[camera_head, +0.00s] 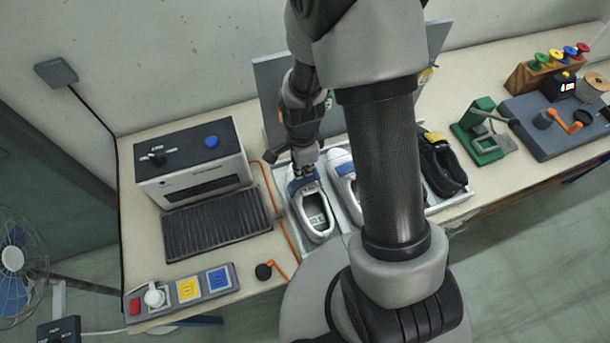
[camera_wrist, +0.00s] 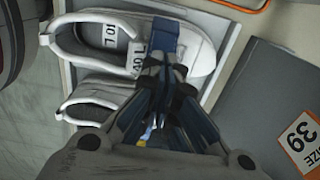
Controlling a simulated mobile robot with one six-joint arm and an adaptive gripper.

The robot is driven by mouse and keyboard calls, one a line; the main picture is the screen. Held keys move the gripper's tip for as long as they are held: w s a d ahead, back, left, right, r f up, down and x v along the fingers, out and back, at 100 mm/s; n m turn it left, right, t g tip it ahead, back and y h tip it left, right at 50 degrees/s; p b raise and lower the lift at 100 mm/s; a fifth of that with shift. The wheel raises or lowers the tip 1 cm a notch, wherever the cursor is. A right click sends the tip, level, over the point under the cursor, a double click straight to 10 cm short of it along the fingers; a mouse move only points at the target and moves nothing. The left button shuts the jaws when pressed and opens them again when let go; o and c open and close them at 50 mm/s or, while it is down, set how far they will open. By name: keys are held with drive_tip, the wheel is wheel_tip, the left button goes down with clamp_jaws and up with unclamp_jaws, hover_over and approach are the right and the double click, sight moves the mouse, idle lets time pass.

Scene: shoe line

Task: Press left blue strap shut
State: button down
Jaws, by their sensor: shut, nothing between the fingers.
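The left white shoe (camera_head: 312,216) lies in the shoe tray, its opening toward me. Its blue strap (camera_head: 293,187) runs across the upper near the toe; the wrist view shows this blue strap (camera_wrist: 165,32) across the white shoe (camera_wrist: 95,38). My gripper (camera_head: 304,172) is shut and empty, pointing down at the strap. In the wrist view its fingertips (camera_wrist: 165,62) overlap the strap's lower end; I cannot tell whether they touch it. A second white shoe (camera_head: 342,167) lies to the right, partly hidden by my arm.
A black shoe (camera_head: 442,170) with a yellow strap lies farther right in the tray (camera_head: 465,194). A grey upright panel (camera_head: 270,75) stands behind. A machine with a blue knob (camera_head: 211,142) and a dark ribbed plate (camera_head: 217,224) are left. An orange cable (camera_head: 283,222) runs beside the tray.

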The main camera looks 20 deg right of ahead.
sight(303, 179)
drive_tip(key=shift+f, duration=0.15)
drive_tip(key=shift+f+b, duration=1.45)
drive_tip(key=shift+f, duration=0.15)
drive_tip(key=shift+r, duration=0.1)
wheel_tip(303, 179, up, 9)
drive_tip(key=p, duration=0.6)
drive_tip(key=shift+p, duration=0.35)
